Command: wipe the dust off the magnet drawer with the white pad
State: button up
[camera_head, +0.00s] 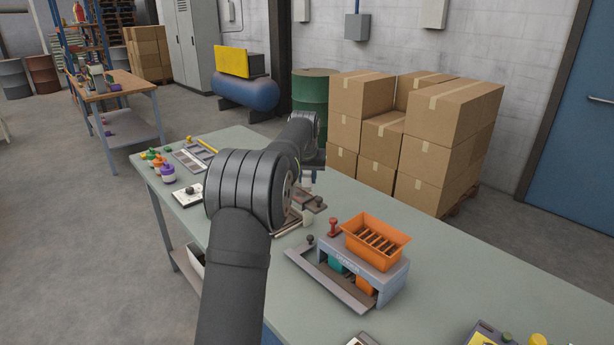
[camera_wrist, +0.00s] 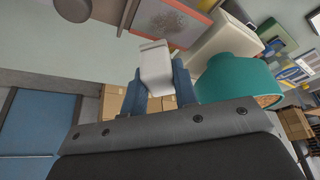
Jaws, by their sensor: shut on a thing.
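My gripper (camera_wrist: 156,82) shows in the wrist view with its two blue fingers shut on the white pad (camera_wrist: 154,62). The pad sticks out past the fingertips. In the head view my arm hides most of the gripper. Brownish flat parts with a dark knob (camera_head: 314,202) lie on the bench just below the gripper.
A teal round container (camera_wrist: 240,78) is close beside the gripper in the wrist view. An orange slotted bin (camera_head: 375,240) sits on a grey stand to the right on the green bench (camera_head: 455,270). Small bottles (camera_head: 166,172) stand at the left end. Stacked cartons (camera_head: 450,125) stand behind the bench.

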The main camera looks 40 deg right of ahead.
jog(key=shift+f, duration=0.8)
jog(key=shift+a, duration=0.15)
jog(key=shift+a, duration=1.9)
jog(key=shift+d, duration=2)
jog(key=shift+s, duration=0.1)
jog(key=shift+a, duration=2.9)
jog(key=shift+d+f, duration=0.1)
jog(key=shift+d, duration=2.85)
